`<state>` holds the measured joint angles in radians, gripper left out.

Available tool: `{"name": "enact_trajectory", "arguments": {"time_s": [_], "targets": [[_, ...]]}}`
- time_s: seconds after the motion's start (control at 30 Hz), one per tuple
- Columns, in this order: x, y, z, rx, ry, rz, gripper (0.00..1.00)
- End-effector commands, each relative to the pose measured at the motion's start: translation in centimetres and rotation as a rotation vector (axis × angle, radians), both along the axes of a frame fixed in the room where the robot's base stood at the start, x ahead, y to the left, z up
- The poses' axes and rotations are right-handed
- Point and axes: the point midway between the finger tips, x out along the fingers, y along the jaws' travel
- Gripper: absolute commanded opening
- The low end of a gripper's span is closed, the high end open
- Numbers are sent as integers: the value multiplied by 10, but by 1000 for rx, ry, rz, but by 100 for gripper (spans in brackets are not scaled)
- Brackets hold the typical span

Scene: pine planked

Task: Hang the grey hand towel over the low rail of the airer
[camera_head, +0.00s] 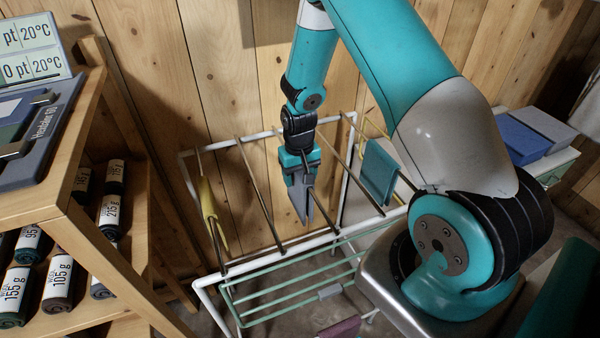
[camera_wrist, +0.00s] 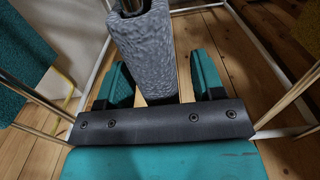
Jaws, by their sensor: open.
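The grey hand towel (camera_head: 301,203) hangs over one of the metal rods of the white-framed airer (camera_head: 208,292), in its middle part. In the wrist view the towel (camera_wrist: 158,55) lies along its rod, between the two teal fingers. My gripper (camera_head: 299,172) is over the towel from above. In the wrist view my gripper (camera_wrist: 163,80) is open, with gaps between its fingers and the towel. The towel's lower ends are partly hidden.
A yellow cloth (camera_head: 212,208) and a teal cloth (camera_head: 379,172) hang on other rods. A green lower rack (camera_head: 275,305) carries a small grey piece (camera_head: 330,291). A mauve cloth (camera_head: 340,328) shows in front. A wooden shelf (camera_head: 62,190) with rolled towels stands left.

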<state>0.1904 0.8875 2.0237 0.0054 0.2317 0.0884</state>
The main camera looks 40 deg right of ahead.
Motion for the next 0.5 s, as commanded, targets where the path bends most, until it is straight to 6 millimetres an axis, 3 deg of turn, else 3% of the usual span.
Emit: {"name": "enact_trajectory", "arguments": {"time_s": [0.3, 0.37, 0.5], "targets": [[0, 0, -3, -1, -2, 0, 62], [0, 0, -3, 0, -1, 0, 50], [0, 0, -3, 0, -1, 0, 18]]}}
